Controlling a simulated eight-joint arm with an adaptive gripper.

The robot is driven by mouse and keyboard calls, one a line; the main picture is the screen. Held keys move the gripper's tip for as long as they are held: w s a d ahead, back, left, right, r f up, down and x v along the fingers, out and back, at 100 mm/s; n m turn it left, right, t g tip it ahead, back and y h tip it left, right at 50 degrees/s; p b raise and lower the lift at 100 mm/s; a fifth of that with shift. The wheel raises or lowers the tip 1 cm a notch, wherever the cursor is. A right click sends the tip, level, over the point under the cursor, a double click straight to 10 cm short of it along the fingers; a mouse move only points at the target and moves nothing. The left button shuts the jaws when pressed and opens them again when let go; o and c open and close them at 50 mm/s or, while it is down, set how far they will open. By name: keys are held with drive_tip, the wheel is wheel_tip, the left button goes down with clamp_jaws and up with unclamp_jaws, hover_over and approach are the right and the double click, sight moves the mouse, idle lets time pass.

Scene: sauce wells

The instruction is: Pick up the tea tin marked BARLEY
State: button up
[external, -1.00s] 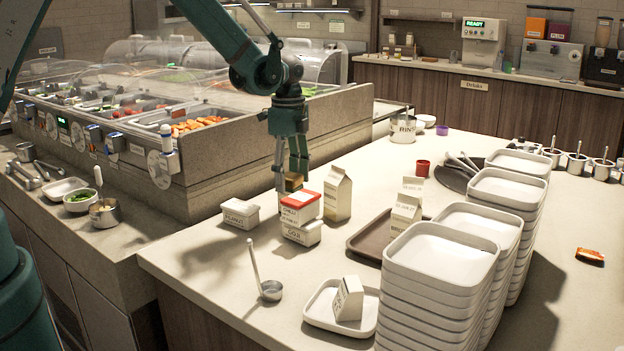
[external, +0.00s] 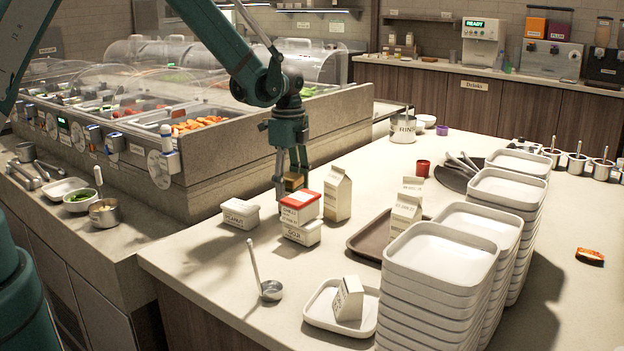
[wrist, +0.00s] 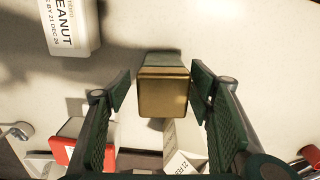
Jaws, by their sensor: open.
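A tin with a gold lid and dark green sides (wrist: 163,95) stands between my gripper's spread fingers in the wrist view, with gaps beside it. Its gold top (external: 293,182) shows in the external view, behind a red-and-white container (external: 299,208). No marking on the tin can be read, so I cannot confirm BARLEY. My gripper (wrist: 160,84) is open above the counter; the external view also shows it (external: 291,178) at the tin. The tin's lower part is hidden in the external view.
The red-and-white container sits on a white box marked GOJI (external: 302,233). A PEANUT box (external: 240,213) is to the left, and a carton (external: 338,194) stands close on the right. Stacked white trays (external: 440,255) stand at right.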

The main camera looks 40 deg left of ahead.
drive_tip(key=shift+w+f, duration=0.15)
drive_tip(key=shift+f, duration=2.25)
drive_tip(key=c, duration=1)
